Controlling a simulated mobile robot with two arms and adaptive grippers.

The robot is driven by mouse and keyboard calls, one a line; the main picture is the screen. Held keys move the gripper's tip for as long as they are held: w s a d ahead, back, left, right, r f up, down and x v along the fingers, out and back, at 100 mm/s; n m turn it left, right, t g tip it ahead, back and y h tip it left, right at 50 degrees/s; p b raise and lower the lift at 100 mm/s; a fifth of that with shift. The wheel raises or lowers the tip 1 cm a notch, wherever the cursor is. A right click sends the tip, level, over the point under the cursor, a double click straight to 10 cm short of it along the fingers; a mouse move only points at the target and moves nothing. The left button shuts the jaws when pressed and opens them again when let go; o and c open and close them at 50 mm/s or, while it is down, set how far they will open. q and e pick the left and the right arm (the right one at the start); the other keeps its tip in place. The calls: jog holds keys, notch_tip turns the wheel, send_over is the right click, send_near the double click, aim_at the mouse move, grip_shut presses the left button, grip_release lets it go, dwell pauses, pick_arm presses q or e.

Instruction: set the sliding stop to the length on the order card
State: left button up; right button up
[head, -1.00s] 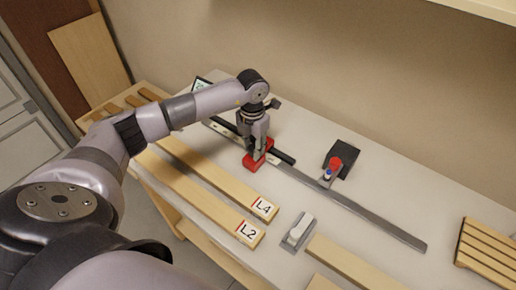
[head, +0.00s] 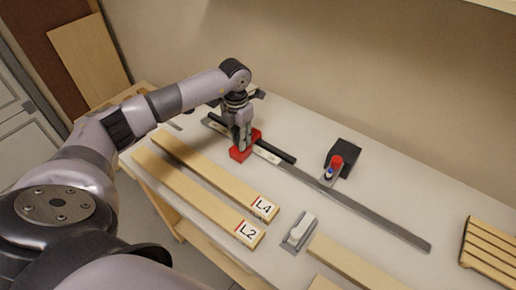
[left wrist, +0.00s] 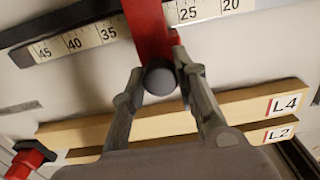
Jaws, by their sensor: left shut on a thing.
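The red sliding stop (head: 240,154) sits on the long dark rail. It also shows in the left wrist view (left wrist: 150,30), across a white scale (left wrist: 90,41). The scale reads 45, 40 and 35 on its left and 25 and 20 on its right, so the stop covers the part around 30. My left gripper (head: 243,143) is above the stop and shut on it. In the left wrist view its fingers (left wrist: 160,88) stand on either side of a round grey knob (left wrist: 160,78) at the stop. The order card is not visible. My right gripper is out of view.
Boards marked L4 (head: 225,182) and L2 (head: 200,201) lie in front of the rail. A black block (head: 347,152) and a red-and-blue piece (head: 333,166) stand behind the rail. A grey-white device (head: 299,231) lies in front. A slatted wooden piece (head: 487,247) is far right.

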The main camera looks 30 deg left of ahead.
pick_arm(q)
jog(key=shift+w+a, duration=0.1)
jog(key=shift+a, duration=0.75)
jog(key=shift+w+a+b, duration=0.15)
jog(key=shift+a+b, duration=0.55)
jog(key=shift+a, duration=0.9)
jog(key=shift+w+a+b, duration=0.1)
jog(key=shift+a+b, duration=0.55)
jog(key=shift+a, duration=1.7)
jog(key=o, duration=0.9)
